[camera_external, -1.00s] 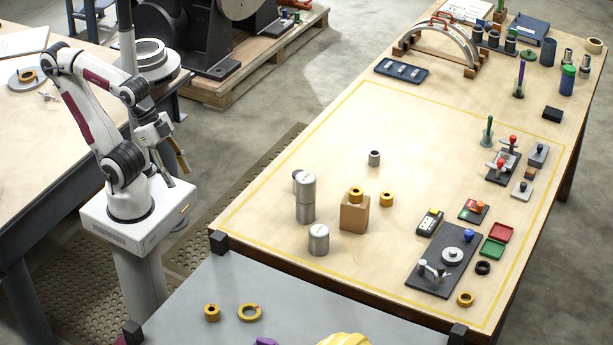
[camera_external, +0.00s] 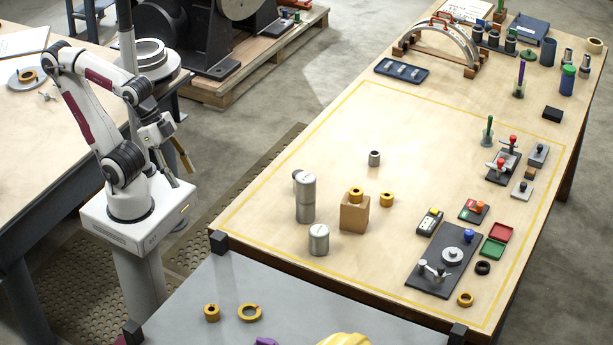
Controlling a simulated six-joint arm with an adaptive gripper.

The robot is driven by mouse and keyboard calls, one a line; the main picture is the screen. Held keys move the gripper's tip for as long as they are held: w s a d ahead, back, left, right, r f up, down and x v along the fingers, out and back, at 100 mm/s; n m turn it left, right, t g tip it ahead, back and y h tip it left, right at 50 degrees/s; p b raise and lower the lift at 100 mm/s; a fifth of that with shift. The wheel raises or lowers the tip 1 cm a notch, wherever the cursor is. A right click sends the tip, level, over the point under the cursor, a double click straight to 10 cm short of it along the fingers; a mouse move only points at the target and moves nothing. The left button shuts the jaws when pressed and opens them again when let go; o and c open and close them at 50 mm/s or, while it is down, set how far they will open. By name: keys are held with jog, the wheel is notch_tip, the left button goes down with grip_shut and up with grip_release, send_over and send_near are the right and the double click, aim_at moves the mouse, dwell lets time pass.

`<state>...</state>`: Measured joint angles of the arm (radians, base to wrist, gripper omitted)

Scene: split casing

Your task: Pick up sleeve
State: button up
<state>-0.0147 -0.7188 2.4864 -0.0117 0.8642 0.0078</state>
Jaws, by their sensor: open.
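A small grey hollow cylinder (camera_external: 375,158), which looks like the sleeve, stands upright on the wooden table, inside the yellow outline. Its dark opening faces up. My gripper (camera_external: 181,175) is open and empty, pointing down beside my arm's base. It is left of the wooden table, far from the grey hollow cylinder and apart from everything on it.
A tall grey cylinder (camera_external: 306,198) and a shorter one (camera_external: 319,240) stand left of the block. Fixtures and a black plate (camera_external: 435,270) fill the right side. The table (camera_external: 310,140) is clear behind the hollow cylinder. A grey bench (camera_external: 190,285) is in front.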

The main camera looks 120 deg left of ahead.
jog(key=w+a+r+n+t, duration=0.1)
jog(key=w+a, duration=0.2)
jog(key=w, duration=0.5)
jog(key=w+a+r+n+t, duration=0.1)
jog(key=w+a+t, duration=0.15)
jog(key=w, duration=0.65)
jog(key=w+a+f+n+y, duration=0.1)
jog(key=w+a+n+y, duration=0.2)
jog(key=w+a, duration=0.8)
jog(key=n+g+y, duration=0.2)
jog(key=n+y, duration=0.4)
jog(key=y, duration=0.2)
send_near(374, 158)
jog(key=shift+s+a+r, duration=0.1)
jog(key=shift+s+a, duration=0.1)
jog(key=shift+a, duration=0.35)
jog(key=shift+s+a, duration=0.15)
jog(key=shift+a, duration=0.35)
jog(key=shift+s+a+f, duration=0.1)
jog(key=shift+a+f, duration=0.15)
jog(key=shift+f, duration=0.3)
jog(key=shift+a, duration=0.1)
jog(key=shift+x, duration=1.25)
